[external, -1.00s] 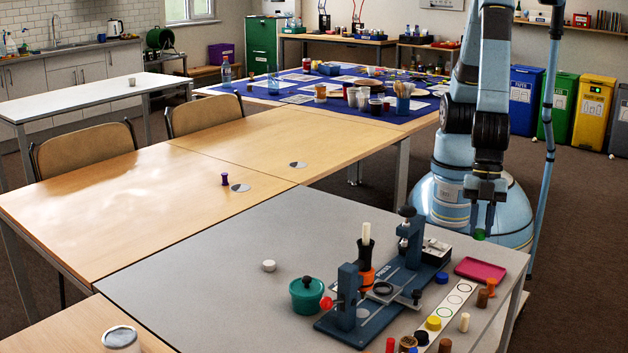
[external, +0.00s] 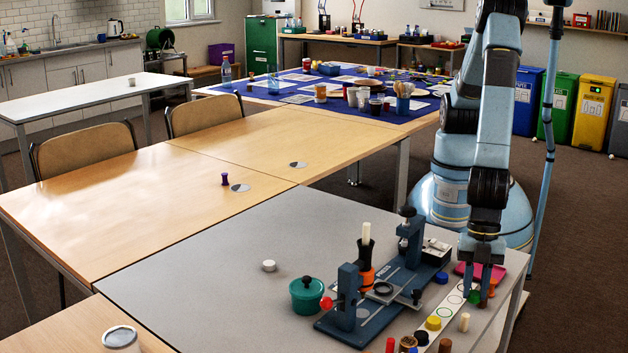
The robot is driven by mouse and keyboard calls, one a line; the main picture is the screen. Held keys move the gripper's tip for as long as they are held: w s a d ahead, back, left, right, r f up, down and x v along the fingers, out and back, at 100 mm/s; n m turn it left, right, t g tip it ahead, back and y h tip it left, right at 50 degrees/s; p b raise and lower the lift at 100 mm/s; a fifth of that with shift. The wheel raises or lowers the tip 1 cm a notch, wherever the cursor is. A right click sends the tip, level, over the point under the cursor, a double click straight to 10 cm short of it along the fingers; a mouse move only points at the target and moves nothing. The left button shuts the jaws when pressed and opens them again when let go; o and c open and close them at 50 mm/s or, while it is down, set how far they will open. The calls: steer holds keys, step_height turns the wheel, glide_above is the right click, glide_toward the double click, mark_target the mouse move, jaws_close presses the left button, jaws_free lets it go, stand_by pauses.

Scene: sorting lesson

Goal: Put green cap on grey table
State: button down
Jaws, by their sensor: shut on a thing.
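The green cap (external: 474,297) is a small round piece between the fingertips of my gripper (external: 477,293), partly hidden by the fingers. My gripper is shut on it, pointing down, low over the right part of the grey table (external: 255,235). The cap is at or just above the right edge of a white strip with printed circles (external: 455,300). I cannot tell whether it touches the surface.
A pink tray (external: 465,269) and an orange peg (external: 491,287) are close to my gripper. A blue press (external: 365,316) stands to the left, with a blue cap (external: 441,278) beside it. A yellow cap (external: 433,323) lies nearer. The table's left part is mostly clear.

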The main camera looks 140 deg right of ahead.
mark_target(473, 302)
steer(key=shift+w+a+f, duration=0.25)
steer(key=shift+w+f, duration=0.4)
steer(key=shift+f, duration=0.25)
steer(key=shift+s+x, duration=0.15)
steer(key=shift+x, duration=0.6)
steer(key=shift+s+x, duration=0.1)
steer(key=shift+x, duration=0.65)
steer(key=shift+d+f, duration=0.1)
steer(key=shift+f, duration=0.05)
steer(key=c, duration=0.9)
jaws_free()
steer(key=v, duration=1.2)
steer(key=shift+d, duration=0.1)
